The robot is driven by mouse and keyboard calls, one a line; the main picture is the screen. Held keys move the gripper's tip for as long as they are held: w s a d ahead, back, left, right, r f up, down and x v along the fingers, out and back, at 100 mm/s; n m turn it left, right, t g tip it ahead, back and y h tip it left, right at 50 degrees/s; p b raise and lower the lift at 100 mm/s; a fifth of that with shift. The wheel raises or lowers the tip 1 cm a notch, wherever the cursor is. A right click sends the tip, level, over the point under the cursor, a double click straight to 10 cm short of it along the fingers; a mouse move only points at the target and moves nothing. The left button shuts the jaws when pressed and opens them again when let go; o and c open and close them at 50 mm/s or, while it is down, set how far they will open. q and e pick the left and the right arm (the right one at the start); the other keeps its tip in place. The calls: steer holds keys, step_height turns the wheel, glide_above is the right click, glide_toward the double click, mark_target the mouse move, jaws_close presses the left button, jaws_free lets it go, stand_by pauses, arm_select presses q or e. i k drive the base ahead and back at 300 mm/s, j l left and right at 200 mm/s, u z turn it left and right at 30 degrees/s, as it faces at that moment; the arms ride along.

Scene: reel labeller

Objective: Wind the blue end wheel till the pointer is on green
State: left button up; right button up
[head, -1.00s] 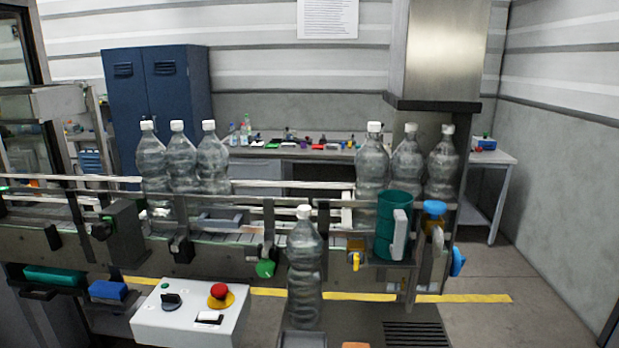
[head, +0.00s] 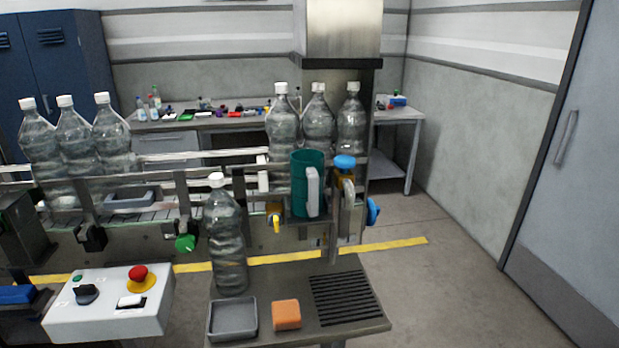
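A blue wheel (head: 373,211) sits at the right end of the conveyor, seen nearly edge-on. Just above and left of it is a blue cap or knob (head: 345,161) on a yellow-and-grey fitting. I cannot tell which of the two is the end wheel, though the lower one is at the very end. No pointer or green mark on a scale can be made out. A green knob (head: 185,243) hangs from the front of the conveyor, farther left. Neither of my grippers is in view.
A teal container (head: 307,180) with a white handle stands left of the blue parts. A bottle (head: 227,240) stands in front of the conveyor, near a grey tray (head: 232,320) and orange block (head: 287,314). A control box (head: 110,303) is at lower left. Floor at right is clear.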

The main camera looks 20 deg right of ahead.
mark_target(373, 211)
steer(key=k+l+u, duration=0.1)
steer(key=l+u, duration=0.25)
steer(key=l, duration=2.5)
